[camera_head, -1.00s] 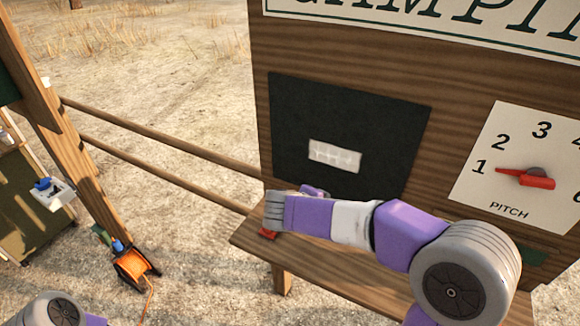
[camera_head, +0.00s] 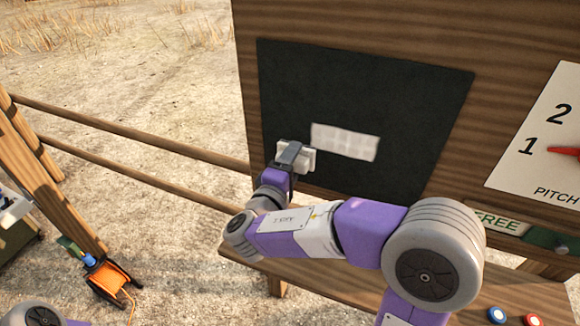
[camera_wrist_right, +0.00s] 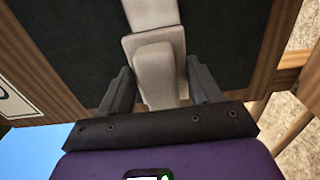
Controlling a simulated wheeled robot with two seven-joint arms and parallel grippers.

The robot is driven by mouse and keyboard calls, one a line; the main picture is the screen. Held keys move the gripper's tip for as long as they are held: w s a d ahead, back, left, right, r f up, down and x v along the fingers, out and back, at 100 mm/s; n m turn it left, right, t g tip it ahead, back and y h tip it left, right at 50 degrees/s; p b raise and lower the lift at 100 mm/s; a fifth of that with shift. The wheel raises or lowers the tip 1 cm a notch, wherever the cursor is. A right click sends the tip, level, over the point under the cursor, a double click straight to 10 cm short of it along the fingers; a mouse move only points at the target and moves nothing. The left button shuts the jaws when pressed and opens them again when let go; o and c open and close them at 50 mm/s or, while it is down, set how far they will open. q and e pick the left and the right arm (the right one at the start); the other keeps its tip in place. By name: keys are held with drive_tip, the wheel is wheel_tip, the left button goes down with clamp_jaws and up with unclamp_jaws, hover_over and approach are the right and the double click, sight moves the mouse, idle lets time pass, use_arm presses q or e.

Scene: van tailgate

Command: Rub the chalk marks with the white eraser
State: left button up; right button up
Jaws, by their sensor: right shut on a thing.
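The chalk marks (camera_head: 345,142) are a whitish rectangular patch on the dark board (camera_head: 400,105). My right gripper (camera_head: 291,154) is shut on the white eraser (camera_head: 309,158), in front of the board just left of and slightly below the patch. In the right wrist view, the pale eraser block (camera_wrist_right: 155,70) sits between the two dark fingers (camera_wrist_right: 158,88). The whitish patch (camera_wrist_right: 150,12) shows beyond the eraser there. I cannot tell whether the eraser touches the board. My left gripper is not in view.
A wooden shelf (camera_head: 340,285) runs below the board. A white pitch dial (camera_head: 540,135) with a red pointer is on the right. Wooden rails (camera_head: 140,135) and an orange cable reel (camera_head: 107,280) are on the left.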

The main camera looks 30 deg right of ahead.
sight(377, 151)
drive_tip(key=shift+d+r, duration=0.2)
drive_tip(key=shift+d, duration=0.15)
drive_tip(key=p+x, duration=0.1)
drive_tip(key=x, duration=0.4)
drive_tip(key=shift+w+a+f, duration=0.1)
drive_tip(key=shift+x, duration=0.95)
idle(0.4)
drive_tip(key=shift+s+d+f+b, duration=0.1)
drive_tip(key=shift+s+d+b, duration=0.5)
drive_tip(key=shift+b, duration=0.25)
drive_tip(key=shift+s+d+b, duration=0.4)
drive_tip(key=shift+s+b, duration=0.05)
drive_tip(key=shift+s, duration=0.3)
drive_tip(key=shift+s+d+b, duration=0.35)
drive_tip(key=shift+d+b, duration=0.05)
drive_tip(key=shift+s+d+b, duration=1.8)
drive_tip(key=shift+s+d, duration=0.25)
drive_tip(key=shift+s, duration=0.3)
drive_tip(key=shift+s+d+b, duration=1.8)
drive_tip(key=shift+s+d, duration=0.25)
drive_tip(key=shift+s, duration=0.25)
